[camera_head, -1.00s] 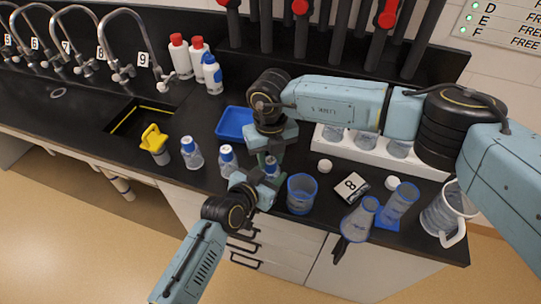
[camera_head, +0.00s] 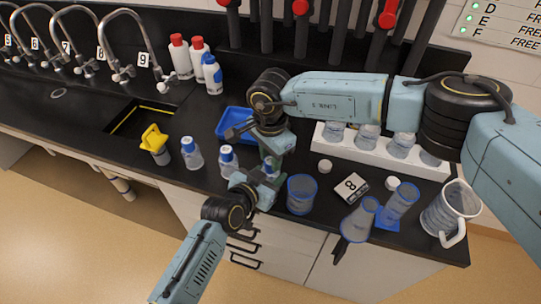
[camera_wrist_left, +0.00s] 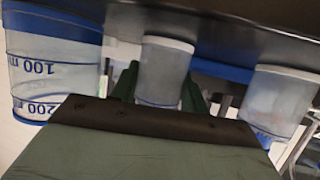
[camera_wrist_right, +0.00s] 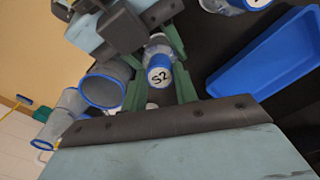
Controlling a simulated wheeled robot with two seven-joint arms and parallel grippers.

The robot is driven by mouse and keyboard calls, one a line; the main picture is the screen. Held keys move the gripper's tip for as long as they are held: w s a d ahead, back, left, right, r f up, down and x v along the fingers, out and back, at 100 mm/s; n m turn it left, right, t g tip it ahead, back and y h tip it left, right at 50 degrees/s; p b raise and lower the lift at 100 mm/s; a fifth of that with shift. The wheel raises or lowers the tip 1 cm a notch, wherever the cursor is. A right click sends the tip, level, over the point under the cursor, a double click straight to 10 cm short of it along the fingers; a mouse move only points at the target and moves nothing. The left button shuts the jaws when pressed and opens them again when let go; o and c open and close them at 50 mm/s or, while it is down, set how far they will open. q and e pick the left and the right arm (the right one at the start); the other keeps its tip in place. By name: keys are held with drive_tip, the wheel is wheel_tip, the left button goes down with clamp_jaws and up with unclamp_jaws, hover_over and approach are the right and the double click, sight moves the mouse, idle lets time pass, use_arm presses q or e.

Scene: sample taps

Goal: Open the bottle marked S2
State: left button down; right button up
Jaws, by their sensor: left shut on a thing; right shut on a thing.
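The bottle marked S2 is a small clear bottle with a blue-ringed cap (camera_wrist_right: 159,76) whose white top reads S2. It stands upright near the counter's front edge, mostly hidden by my grippers in the head view. My right gripper (camera_head: 272,158) comes from above and is shut on the cap, its green fingers on either side. My left gripper (camera_head: 266,186) comes from the front and is shut on the bottle's body (camera_wrist_left: 163,70), lower down. The cap appears to be on the bottle; whether it is loose cannot be told.
Two similar capped bottles (camera_head: 228,160) (camera_head: 192,152) stand left of S2. A blue-rimmed beaker (camera_head: 301,195) stands close on its right. A blue tray (camera_head: 232,122) lies behind.

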drive_tip(key=n, duration=0.5)
drive_tip(key=shift+n, duration=0.4)
drive_tip(key=n, duration=1)
drive_tip(key=shift+r+n, duration=0.1)
drive_tip(key=shift+n, duration=0.3)
drive_tip(key=n, duration=0.3)
drive_tip(key=shift+r, duration=0.1)
drive_tip(key=shift+r, duration=1)
